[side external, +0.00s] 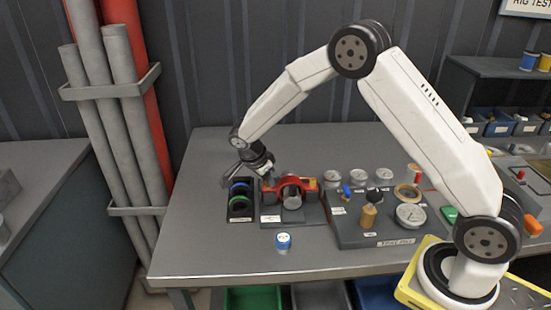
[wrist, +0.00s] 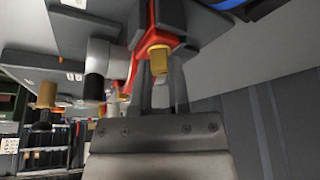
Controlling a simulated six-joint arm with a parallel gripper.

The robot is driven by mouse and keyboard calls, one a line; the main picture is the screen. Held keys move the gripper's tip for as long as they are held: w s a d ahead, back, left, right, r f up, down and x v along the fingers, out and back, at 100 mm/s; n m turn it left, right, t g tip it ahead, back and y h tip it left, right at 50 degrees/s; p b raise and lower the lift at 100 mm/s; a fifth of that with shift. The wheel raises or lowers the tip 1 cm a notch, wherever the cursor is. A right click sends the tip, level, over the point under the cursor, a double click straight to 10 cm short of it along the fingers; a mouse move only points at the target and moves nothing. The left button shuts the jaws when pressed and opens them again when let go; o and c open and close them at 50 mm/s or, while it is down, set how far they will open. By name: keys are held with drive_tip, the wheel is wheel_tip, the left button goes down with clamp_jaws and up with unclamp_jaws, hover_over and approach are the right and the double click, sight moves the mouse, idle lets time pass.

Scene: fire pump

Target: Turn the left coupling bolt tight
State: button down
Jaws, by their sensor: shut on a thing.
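The red coupling (side external: 291,183) sits around a grey pipe piece on a dark fixture block on the table. A brass bolt (side external: 312,182) shows on its right side in the side view. My gripper (side external: 264,172) points down at the coupling's left end, where it hides the left bolt. In the wrist view my gripper's fingers (wrist: 161,88) are shut on the left coupling bolt (wrist: 160,52), a brass head standing out of the red ear (wrist: 157,30). Their exact contact with the bolt is hard to see.
A dark rack (side external: 240,208) with blue and green rings stands just left of the coupling. To the right, a grey panel (side external: 378,230) carries gauges and knobs. A blue and white can (side external: 283,241) stands in front. The table's left side is free.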

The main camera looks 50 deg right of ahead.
drive_tip(key=c, duration=0.6)
unclamp_jaws()
drive_tip(key=shift+r, duration=0.1)
drive_tip(key=shift+v, duration=3.8)
drive_tip(key=shift+s, duration=0.1)
drive_tip(key=s+n+t+y, duration=0.1)
drive_tip(key=s+n, duration=0.5)
drive_tip(key=s, duration=0.1)
drive_tip(key=s+a+n+t+y, duration=0.1)
drive_tip(key=s+n+y, duration=0.1)
drive_tip(key=s+n, duration=0.5)
drive_tip(key=s+n+t+y, duration=0.1)
drive_tip(key=s+n, duration=0.5)
drive_tip(key=shift+s+a+f+n+y, duration=0.2)
drive_tip(key=shift+s+f+n+y, duration=0.1)
drive_tip(key=shift+s+f+n, duration=0.1)
